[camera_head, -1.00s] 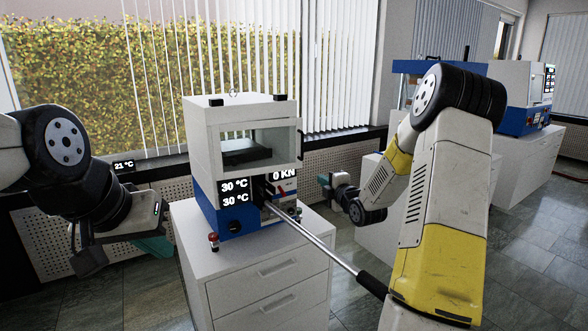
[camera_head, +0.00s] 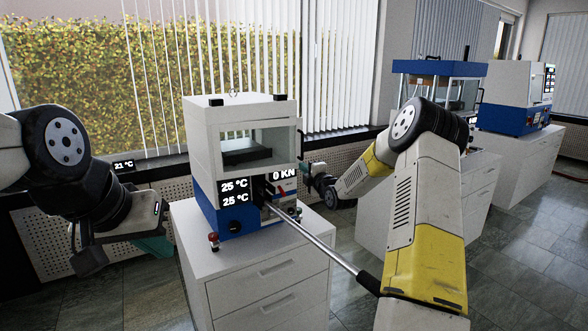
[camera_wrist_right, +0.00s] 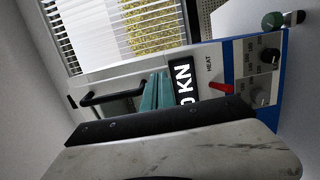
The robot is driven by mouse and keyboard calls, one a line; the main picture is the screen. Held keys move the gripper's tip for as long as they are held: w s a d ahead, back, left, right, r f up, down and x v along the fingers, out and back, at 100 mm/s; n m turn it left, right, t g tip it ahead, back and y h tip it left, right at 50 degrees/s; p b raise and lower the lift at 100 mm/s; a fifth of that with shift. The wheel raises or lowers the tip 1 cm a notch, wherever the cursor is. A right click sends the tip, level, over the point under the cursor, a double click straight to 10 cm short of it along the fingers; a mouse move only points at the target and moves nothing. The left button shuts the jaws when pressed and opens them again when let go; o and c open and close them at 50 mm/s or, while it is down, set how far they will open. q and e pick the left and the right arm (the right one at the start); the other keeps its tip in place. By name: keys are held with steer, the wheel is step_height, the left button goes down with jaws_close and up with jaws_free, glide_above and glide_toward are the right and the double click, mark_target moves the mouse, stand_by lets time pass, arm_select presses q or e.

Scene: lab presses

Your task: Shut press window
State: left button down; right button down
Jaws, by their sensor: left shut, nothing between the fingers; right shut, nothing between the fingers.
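The press (camera_head: 208,135) is a white box on a blue base, standing on a white cabinet. Its window (camera_head: 297,155) is a white-framed clear pane at the front, with a dark block visible through it. The head view does not show clearly whether a gap remains at its edge. The window's black handle (camera_wrist_right: 112,96) shows in the right wrist view. My right gripper (camera_head: 306,168) is at the press's right side, close to the window edge; its teal fingers (camera_wrist_right: 152,92) are shut beside the handle, contact unclear. My left gripper (camera_head: 158,246) is shut and empty, left of the press.
A long metal lever (camera_head: 312,238) with a black grip sticks out from the press's front. A red-topped knob (camera_head: 213,240) stands at the cabinet's front left. Other blue-and-white machines (camera_head: 515,97) stand on cabinets at right. Floor between the cabinets is clear.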

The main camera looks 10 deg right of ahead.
mark_target(298, 161)
steer(key=shift+w+a, duration=0.1)
steer(key=shift+w, duration=0.35)
steer(key=shift+w, duration=0.1)
steer(key=x, duration=0.5)
steer(key=shift+r, duration=0.25)
